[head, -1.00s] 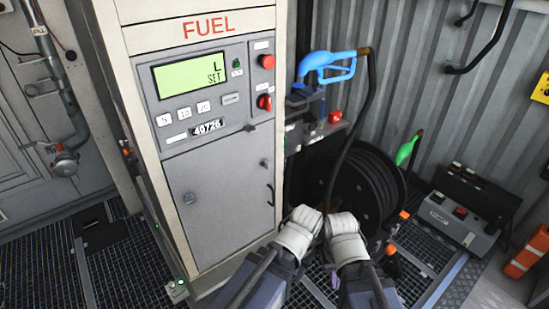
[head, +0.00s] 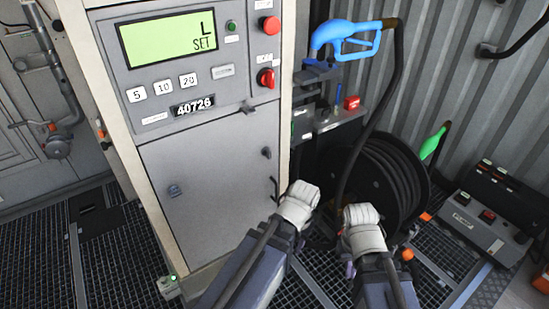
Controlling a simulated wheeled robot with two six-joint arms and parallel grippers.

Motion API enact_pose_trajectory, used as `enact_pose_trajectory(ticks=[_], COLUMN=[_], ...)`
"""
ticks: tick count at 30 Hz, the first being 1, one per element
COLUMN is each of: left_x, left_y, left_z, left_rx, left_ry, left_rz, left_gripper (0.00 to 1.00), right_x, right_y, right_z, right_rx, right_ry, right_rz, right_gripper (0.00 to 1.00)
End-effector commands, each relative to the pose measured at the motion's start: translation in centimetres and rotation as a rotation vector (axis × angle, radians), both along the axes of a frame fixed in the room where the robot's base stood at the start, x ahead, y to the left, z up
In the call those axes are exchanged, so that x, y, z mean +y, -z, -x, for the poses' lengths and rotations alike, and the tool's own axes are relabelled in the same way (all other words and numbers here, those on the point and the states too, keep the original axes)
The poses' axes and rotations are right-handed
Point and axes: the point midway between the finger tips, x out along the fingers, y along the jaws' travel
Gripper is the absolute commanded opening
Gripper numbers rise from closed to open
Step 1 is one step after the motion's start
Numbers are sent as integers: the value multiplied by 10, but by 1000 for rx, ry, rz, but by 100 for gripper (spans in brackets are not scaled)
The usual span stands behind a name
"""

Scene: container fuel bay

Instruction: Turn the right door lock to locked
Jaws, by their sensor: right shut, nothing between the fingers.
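The grey door (head: 215,190) of the fuel dispenser is closed below the control panel. A small dark lock (head: 266,152) sits near its upper right edge; its exact setting is too small to read. My right gripper (head: 361,212) is shut and empty, farther right in front of the hose reel.
The panel above has a green display (head: 168,38), buttons and a red rotary switch (head: 266,78). A blue nozzle (head: 345,38) with a black hose hangs right of the dispenser. A hose reel (head: 390,185) and a grey control box (head: 485,222) stand at right.

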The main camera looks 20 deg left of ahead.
Motion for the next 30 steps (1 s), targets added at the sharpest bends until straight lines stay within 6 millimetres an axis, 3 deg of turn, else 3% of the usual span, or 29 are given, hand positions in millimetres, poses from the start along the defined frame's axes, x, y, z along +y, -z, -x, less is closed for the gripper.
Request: enact_pose_trajectory(ticks=[1, 8, 13, 17, 21, 25, 30], left_x=[6, 44, 92, 118, 131, 127, 107], left_y=[18, 67, 92, 72, 33, -16, -71], left_z=[-4, -26, -58, -85, -115, -145, -171], left_rx=[-7, -51, -81, -50, 50, 215, 470], left_ry=[-4, 47, 265, 528, 834, 1110, 1347], left_rz=[-6, -82, -302, -548, -846, -1150, -1466], left_gripper=[45, 45, 45, 45, 45, 45, 45], right_x=[0, 0, 0, 0, 0, 0, 0], right_y=[18, 70, 109, 112, 113, 112, 112], right_z=[0, 0, 0, 0, 0, 0, 0], right_rx=[0, 0, 0, 0, 0, 0, 0], right_ry=[0, 0, 0, -1, 0, 0, 0], right_rz=[0, 0, 0, 0, 0, 0, 0], right_gripper=[0, 0, 0, 0, 0, 0, 0])
